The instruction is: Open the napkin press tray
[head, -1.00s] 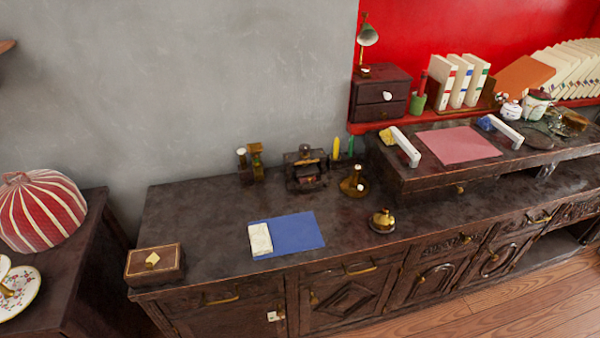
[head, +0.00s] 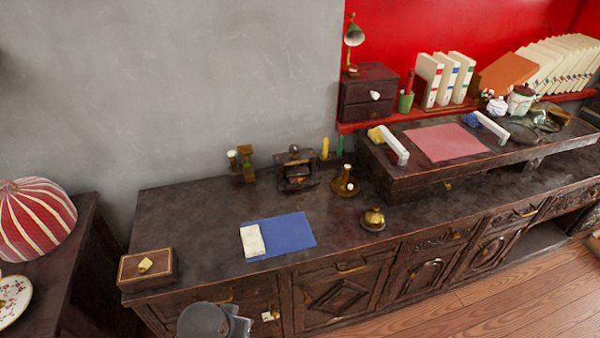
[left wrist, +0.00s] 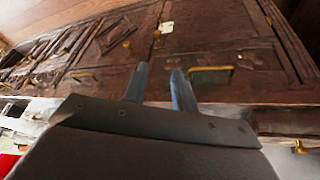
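A small dark press-like device (head: 297,172) stands at the back of the dark wooden counter; I cannot tell for sure whether it is the napkin press. Under the counter's front left edge is a drawer front with a brass handle (head: 224,298), and a pale tag (head: 270,315) is beside it. My left arm shows at the bottom of the head view, its fingers hidden there. In the left wrist view my left gripper (left wrist: 159,70) is open and empty before the cabinet front, with a brass handle (left wrist: 210,75) just right of its fingers. My right gripper is not in view.
A blue mat (head: 290,235) with a white cloth (head: 252,241) lies mid-counter. A brass bell (head: 373,219) stands right of it. A raised shelf (head: 400,182) is at right.

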